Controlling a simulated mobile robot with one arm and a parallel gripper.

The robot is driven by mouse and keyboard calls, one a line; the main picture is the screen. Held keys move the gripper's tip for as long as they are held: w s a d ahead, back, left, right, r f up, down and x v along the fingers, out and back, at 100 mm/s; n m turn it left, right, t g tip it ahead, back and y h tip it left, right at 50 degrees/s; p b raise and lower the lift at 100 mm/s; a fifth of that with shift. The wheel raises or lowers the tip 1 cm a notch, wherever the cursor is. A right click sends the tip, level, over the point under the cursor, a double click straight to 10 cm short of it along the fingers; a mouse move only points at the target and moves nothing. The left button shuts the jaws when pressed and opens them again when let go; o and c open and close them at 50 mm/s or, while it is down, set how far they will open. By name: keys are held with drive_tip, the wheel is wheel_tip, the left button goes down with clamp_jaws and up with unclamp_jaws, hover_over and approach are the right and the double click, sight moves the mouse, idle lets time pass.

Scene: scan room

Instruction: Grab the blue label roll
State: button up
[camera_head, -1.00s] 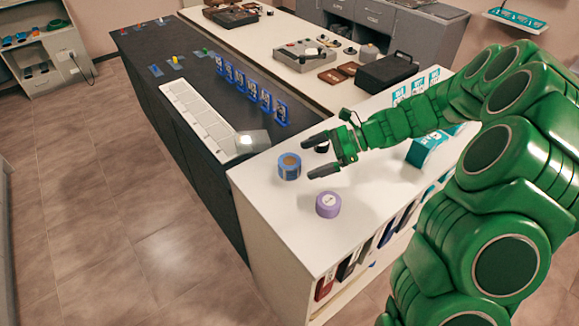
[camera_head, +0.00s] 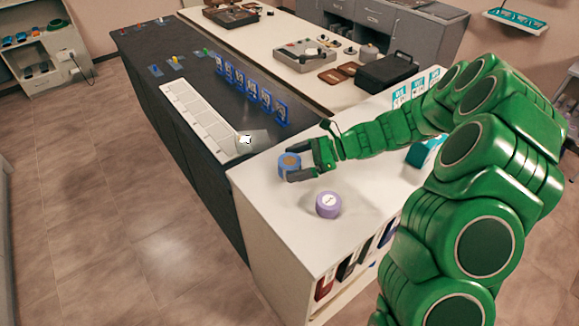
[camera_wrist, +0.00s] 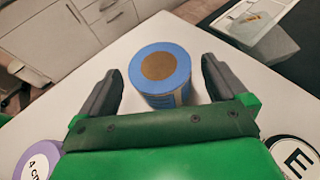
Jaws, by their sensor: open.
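The blue label roll (camera_head: 288,164) stands upright on the white shelf top in the head view, with a brown core on its top face. My gripper (camera_head: 298,163) is at the roll, its fingers reaching along both sides of it. In the wrist view the blue label roll (camera_wrist: 161,76) stands between the two dark fingers of my gripper (camera_wrist: 162,88). A gap shows on each side of the roll, so the jaws are open around it and not closed on it.
A purple roll (camera_head: 328,204) stands on the white top (camera_head: 270,195) nearer the front; it also shows in the wrist view (camera_wrist: 38,160). A black-and-white round item marked E (camera_wrist: 294,157) is at lower right there. A teal box (camera_head: 424,152) stands further right.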

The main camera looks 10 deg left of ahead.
drive_tip(key=shift+x, duration=0.85)
drive_tip(key=shift+w, duration=0.1)
drive_tip(key=shift+c, duration=0.4)
drive_tip(key=c, duration=1)
